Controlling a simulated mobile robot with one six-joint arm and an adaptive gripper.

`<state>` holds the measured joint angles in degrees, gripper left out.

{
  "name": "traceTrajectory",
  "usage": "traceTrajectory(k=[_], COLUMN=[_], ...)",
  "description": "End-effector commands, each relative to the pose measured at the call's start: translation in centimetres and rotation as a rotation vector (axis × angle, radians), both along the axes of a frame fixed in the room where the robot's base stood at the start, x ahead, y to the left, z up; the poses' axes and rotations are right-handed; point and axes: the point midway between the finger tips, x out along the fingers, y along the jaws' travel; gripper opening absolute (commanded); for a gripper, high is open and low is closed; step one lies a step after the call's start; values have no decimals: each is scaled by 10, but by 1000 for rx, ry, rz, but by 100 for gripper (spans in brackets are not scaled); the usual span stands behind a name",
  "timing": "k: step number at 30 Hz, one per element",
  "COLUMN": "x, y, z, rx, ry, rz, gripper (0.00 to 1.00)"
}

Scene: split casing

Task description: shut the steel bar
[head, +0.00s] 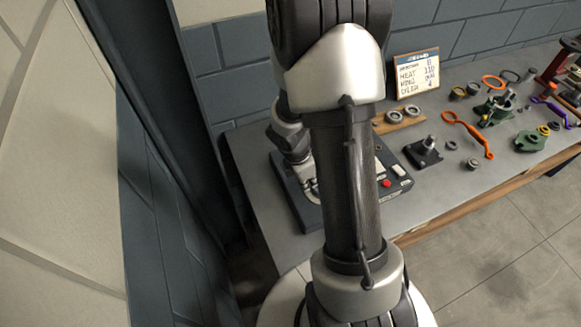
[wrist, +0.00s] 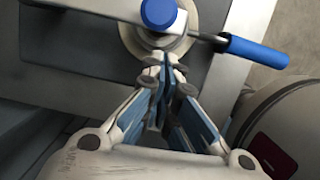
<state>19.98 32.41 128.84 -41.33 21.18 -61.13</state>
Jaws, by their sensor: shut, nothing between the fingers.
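In the wrist view, my gripper (wrist: 166,62) is shut and empty, its blue-padded fingers together. The fingertips lie in front of a round pale metal hub (wrist: 150,45); whether they touch it I cannot tell. A flat steel bar (wrist: 75,7) runs along the top edge to a blue round knob (wrist: 159,12) over the hub. A thin rod with a blue handle (wrist: 255,50) sticks out right of the hub. In the head view, my arm hides most of this device; only part of its dark base (head: 296,203) shows.
The grey workbench (head: 265,180) carries a black block with a post (head: 424,150), an orange wrench-like tool (head: 468,133), green metal parts (head: 530,140) and several rings. A red button (head: 386,183) is just right of my arm. A lettered board (head: 416,74) stands behind.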

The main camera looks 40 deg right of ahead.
Motion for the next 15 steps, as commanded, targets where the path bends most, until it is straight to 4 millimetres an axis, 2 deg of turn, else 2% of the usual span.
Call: traceTrajectory(k=[3, 6, 9, 15], x=[10, 10, 11, 12], y=[16, 20, 25, 33], z=[5, 35, 57, 87], rx=[0, -1, -1, -1], ry=[-2, -5, -5, -2], rz=[0, -2, -2, -2], gripper=[0, 0, 0, 0])
